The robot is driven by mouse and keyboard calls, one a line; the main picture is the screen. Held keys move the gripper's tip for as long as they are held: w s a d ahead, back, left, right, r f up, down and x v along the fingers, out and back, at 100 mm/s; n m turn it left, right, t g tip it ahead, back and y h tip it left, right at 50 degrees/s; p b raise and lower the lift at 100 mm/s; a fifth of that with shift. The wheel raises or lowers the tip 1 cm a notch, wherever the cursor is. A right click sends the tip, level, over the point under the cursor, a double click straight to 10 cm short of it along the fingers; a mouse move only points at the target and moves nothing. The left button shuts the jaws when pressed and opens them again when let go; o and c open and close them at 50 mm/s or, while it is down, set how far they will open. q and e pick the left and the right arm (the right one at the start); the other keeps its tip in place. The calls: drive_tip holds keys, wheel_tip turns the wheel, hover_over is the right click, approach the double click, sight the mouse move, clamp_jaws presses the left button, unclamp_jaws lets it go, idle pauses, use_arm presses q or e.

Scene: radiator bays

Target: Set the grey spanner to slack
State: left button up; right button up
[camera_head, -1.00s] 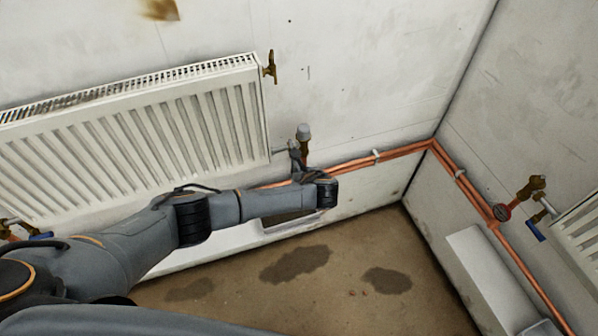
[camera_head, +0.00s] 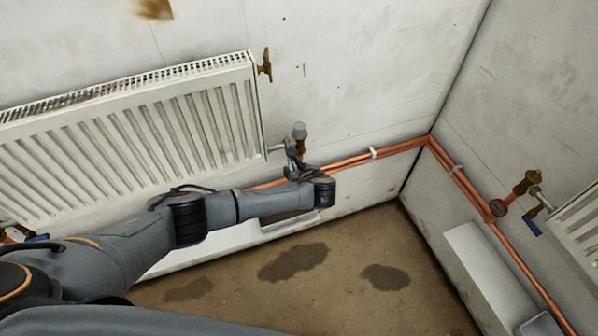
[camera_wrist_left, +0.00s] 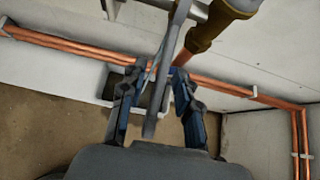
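In the left wrist view a long grey bar, which looks like the grey spanner (camera_wrist_left: 156,103), runs down from the top between the fingers of my left gripper (camera_wrist_left: 156,84). The fingers stand apart on either side of it, with gaps showing, so the gripper looks open around it. In the head view my left gripper (camera_head: 293,160) is at the radiator's lower right corner, by a brass valve with a grey cap (camera_head: 299,131). The valve's brass body (camera_wrist_left: 214,27) is at the top of the wrist view. The spanner cannot be made out in the head view. My right gripper is not in view.
A white radiator (camera_head: 140,140) hangs behind my left arm. Copper pipes (camera_head: 400,147) run along the wall and round the corner. The stained floor (camera_head: 340,285) is mostly clear.

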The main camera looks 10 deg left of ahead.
use_arm(q)
drive_tip(key=v, duration=1.1)
drive_tip(key=shift+s+r, duration=0.2)
drive_tip(key=shift+d, duration=0.15)
drive_tip(key=s+a+f+n+g+h, duration=0.2)
drive_tip(key=s+f+n, duration=0.3)
drive_tip(key=f, duration=0.5)
drive_tip(key=s+a+f+n+g+h, duration=0.15)
drive_tip(key=s+f+n, duration=0.35)
drive_tip(key=f, duration=0.5)
drive_tip(key=s+a+f+n+g+h, duration=0.15)
drive_tip(key=s+f+n, duration=0.35)
drive_tip(key=f, duration=0.5)
drive_tip(key=s+a+f+n+g, duration=0.1)
drive_tip(key=s+f+n, duration=0.3)
drive_tip(key=s, duration=0.6)
drive_tip(key=s+a+f+n, duration=0.3)
drive_tip(key=s+a+n, duration=0.1)
drive_tip(key=s, duration=0.6)
drive_tip(key=s+a+f+n+g, duration=0.1)
drive_tip(key=s+a+f+n, duration=0.2)
drive_tip(key=s, duration=0.8)
drive_tip(key=shift+a+f+n+g+h, duration=0.3)
drive_tip(key=shift+f+n+h, duration=0.1)
drive_tip(key=shift+f, duration=0.4)
